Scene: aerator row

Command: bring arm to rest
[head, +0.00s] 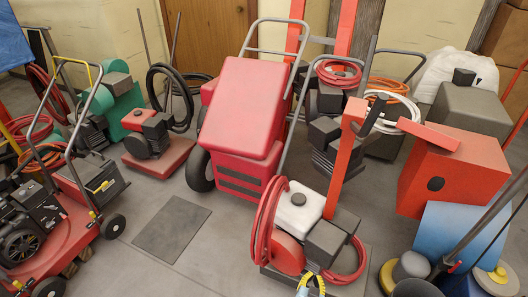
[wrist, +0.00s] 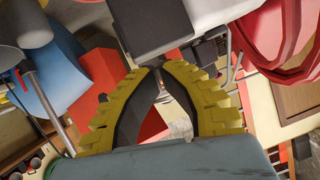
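My gripper (wrist: 160,68) has two curved yellow ribbed fingers with dark inner pads. In the head view my gripper (head: 311,281) is at the bottom edge, right of centre, in front of the red machine with a white tank (head: 300,207). The rest of my arm is mostly out of the head view. A dark grey box (wrist: 150,25) shows beyond the fingertips in the wrist view; I cannot tell the distance.
A large red hooded machine (head: 240,115) stands in the middle. A red cart with an engine (head: 60,240) is at left, an orange-red box (head: 440,175) and a blue panel (head: 470,235) at right. A grey mat (head: 172,228) lies on open floor left of centre.

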